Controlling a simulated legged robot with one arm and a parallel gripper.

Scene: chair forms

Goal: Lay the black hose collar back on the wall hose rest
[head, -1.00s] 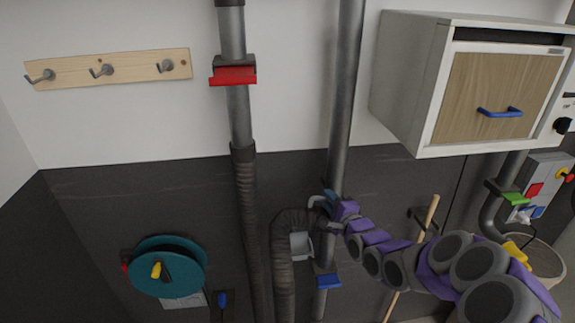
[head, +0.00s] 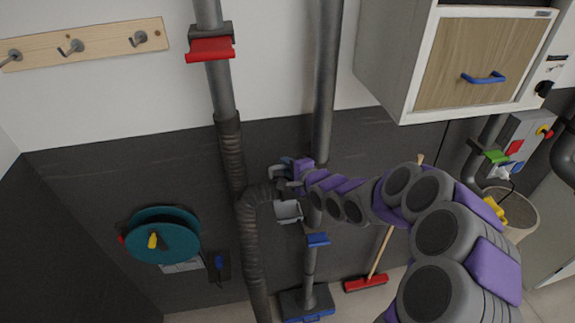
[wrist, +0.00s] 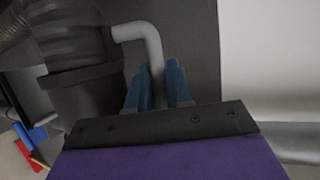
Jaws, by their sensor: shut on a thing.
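My gripper (head: 290,172) is in front of the dark wall panel, beside the vertical grey pipe. In the wrist view, its blue fingers (wrist: 156,88) are shut around the bent grey handle (wrist: 142,33) of the black hose collar (wrist: 88,92). In the head view the collar (head: 263,192) is small and dark, at the end of the ribbed hose, and its edges are hard to make out. A pale grey bracket (head: 288,212), which looks like the wall hose rest, is just below and right of the collar. I cannot tell whether they touch.
The ribbed hose (head: 254,265) hangs left of the bracket. A teal reel (head: 165,225) is farther left. A blue-levered pipe fitting (head: 317,240) and a red broom (head: 366,284) are to the right. A wall cabinet (head: 485,65) overhangs at upper right.

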